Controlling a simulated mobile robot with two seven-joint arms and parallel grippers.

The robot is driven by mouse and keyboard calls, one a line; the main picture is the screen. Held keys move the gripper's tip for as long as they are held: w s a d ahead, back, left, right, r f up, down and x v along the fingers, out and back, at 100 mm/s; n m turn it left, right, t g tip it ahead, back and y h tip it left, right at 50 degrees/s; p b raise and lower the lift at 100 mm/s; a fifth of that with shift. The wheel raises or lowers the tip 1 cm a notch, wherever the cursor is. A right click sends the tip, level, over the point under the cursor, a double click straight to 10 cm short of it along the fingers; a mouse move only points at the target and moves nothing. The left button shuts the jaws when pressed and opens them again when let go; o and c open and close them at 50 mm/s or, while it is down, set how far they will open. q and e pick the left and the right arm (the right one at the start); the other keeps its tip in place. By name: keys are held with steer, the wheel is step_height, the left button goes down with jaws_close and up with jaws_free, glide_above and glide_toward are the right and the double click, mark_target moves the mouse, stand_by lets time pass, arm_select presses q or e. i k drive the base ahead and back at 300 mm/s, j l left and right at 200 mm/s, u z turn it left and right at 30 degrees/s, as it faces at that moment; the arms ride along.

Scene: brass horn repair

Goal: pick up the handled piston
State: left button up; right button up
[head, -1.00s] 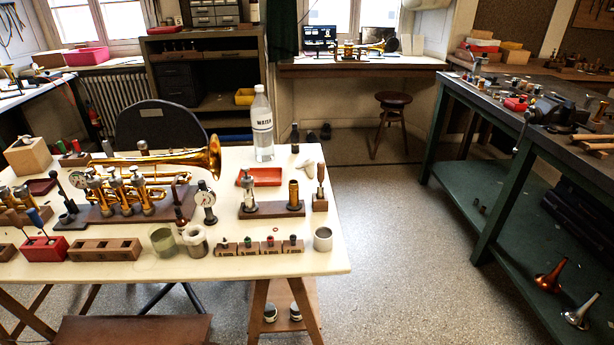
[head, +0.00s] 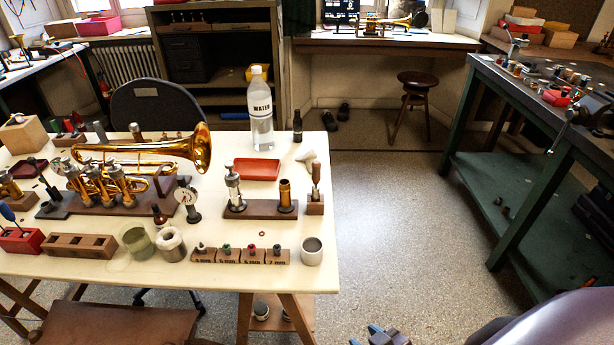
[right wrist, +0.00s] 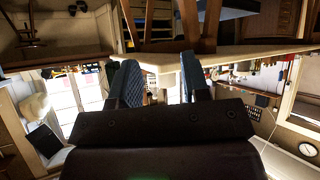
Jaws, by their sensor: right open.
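A silver piston (head: 233,187) stands upright at the left end of a dark wooden stand (head: 260,209) on the white table; I take it to be the handled piston. A brass cylinder (head: 286,195) stands at the stand's right end. My right gripper (head: 380,336) shows at the bottom edge of the head view, low, in front of the table and well away from the piston. In the right wrist view my right gripper (right wrist: 160,65) has its two fingers apart with nothing between them. My left gripper is in no view.
A brass trumpet (head: 130,165), a dial gauge (head: 187,200), a red tray (head: 256,169) and a water bottle (head: 260,115) surround the stand. A labelled block row (head: 240,257) and a grey cup (head: 312,252) lie in front. Floor right of the table is free.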

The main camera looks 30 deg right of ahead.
mark_target(316, 165)
steer(key=i+l+u, duration=0.1)
steer(key=l+u, duration=0.2)
steer(key=l, duration=0.3)
steer(key=l+u, duration=0.35)
steer(key=l, duration=0.3)
